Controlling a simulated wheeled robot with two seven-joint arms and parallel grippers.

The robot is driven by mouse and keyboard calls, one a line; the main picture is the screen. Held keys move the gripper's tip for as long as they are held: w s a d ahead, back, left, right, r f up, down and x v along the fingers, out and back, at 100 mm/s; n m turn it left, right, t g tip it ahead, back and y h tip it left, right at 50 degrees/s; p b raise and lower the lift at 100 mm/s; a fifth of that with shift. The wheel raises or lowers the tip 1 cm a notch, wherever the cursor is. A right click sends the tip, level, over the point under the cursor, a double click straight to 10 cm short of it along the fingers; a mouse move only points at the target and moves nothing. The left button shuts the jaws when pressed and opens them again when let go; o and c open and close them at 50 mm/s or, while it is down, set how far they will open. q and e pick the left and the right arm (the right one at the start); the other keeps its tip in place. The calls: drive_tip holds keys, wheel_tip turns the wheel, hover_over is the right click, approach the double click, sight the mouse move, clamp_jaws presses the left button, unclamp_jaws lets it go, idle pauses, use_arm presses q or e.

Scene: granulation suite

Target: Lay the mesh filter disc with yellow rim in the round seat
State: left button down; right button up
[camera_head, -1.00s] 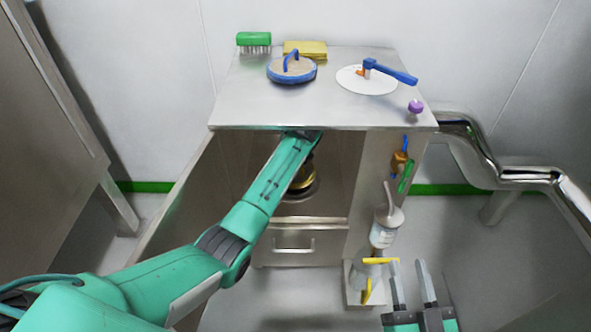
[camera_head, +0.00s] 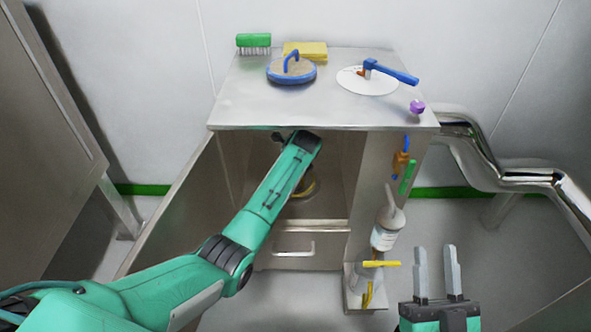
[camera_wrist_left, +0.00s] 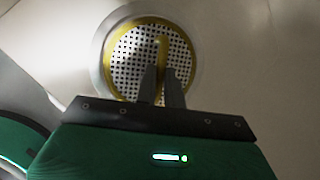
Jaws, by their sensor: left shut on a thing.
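The mesh filter disc (camera_wrist_left: 124,70) shows in the left wrist view as a perforated metal plate with a yellow rim and an upright yellow handle. My left gripper (camera_wrist_left: 163,88) is shut on that handle. In the head view only part of the yellow rim (camera_head: 309,187) shows, inside the open cabinet; my left forearm hides the rest and the left fingers. The round seat (camera_wrist_left: 98,62) shows as a pale ring around the disc. My right gripper (camera_head: 437,272) is open and empty at the lower right.
The cabinet top (camera_head: 240,105) overhangs the cavity. On it are a green brush (camera_head: 254,40), yellow cloths (camera_head: 306,50), a blue-rimmed lid (camera_head: 291,73), a blue-handled tool (camera_head: 393,73) and a purple knob (camera_head: 417,107). A white bottle (camera_head: 386,232) is at the right side, beside metal pipes (camera_head: 525,175).

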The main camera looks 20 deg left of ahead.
use_arm(q)
drive_tip(key=c, duration=1.5)
unclamp_jaws()
drive_tip(key=shift+f, duration=0.1)
